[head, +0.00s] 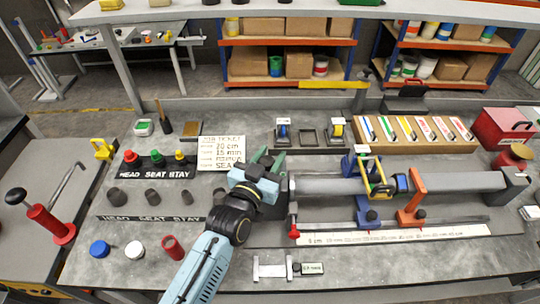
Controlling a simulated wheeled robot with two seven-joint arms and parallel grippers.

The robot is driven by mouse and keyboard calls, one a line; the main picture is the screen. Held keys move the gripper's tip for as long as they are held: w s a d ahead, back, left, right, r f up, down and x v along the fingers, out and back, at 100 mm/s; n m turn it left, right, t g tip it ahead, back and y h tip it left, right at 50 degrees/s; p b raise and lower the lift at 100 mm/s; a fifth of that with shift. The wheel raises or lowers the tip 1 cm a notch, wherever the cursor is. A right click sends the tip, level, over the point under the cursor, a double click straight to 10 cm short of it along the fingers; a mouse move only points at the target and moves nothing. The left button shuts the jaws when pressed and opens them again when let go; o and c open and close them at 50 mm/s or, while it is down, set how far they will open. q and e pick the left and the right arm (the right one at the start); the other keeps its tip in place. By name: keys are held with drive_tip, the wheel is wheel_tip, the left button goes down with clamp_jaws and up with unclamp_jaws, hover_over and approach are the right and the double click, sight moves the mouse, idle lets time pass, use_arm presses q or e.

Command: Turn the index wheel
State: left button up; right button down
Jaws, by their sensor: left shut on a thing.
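My left arm comes in from the bottom. Its gripper (268,164) is at the left end of a long grey tube (335,186) lying across the bench. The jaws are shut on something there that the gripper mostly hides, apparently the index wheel. Dark green pieces (279,163) show just beside the fingers; I cannot tell whether they belong to the wheel. The wheel's face and any marks on it cannot be made out. My right gripper is not in view.
A job ticket (224,153) lies left of the gripper. Blue and orange clamps (411,198) stand along the tube, above a white scale strip (400,235). HEAD SEAT STAY racks (155,174) and loose caps sit at left. A red box (503,128) is at right. The front right bench is mostly clear.

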use_arm(q)
drive_tip(key=o, duration=1)
drive_tip(key=b+v, duration=0.1)
drive_tip(key=v, duration=1.2)
drive_tip(key=shift+s, duration=0.2)
drive_tip(key=shift+a, duration=0.1)
